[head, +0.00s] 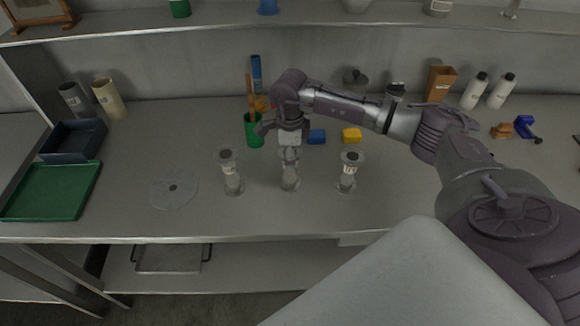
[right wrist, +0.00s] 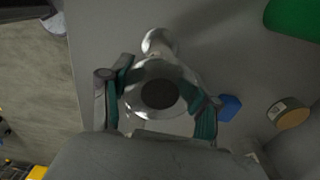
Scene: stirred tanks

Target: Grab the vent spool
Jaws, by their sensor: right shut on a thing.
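Three pale, flanged spools stand upright in a row on the bench: a left spool (head: 230,172), a middle spool (head: 290,174) and a right spool (head: 348,172). Each has a dark round top or opening where visible; their labels are too small to read, so I cannot tell which is named vent. My right gripper (head: 290,150) points down at the middle spool and is shut on it near its top. In the right wrist view, the spool's dark round end (right wrist: 158,94) and pale flange sit between the green-padded fingers. My left gripper is not in view.
A flat clear disc (head: 174,188) lies left of the spools. A green tray (head: 52,190) and dark bin (head: 73,140) are at far left. The front strip is clear.

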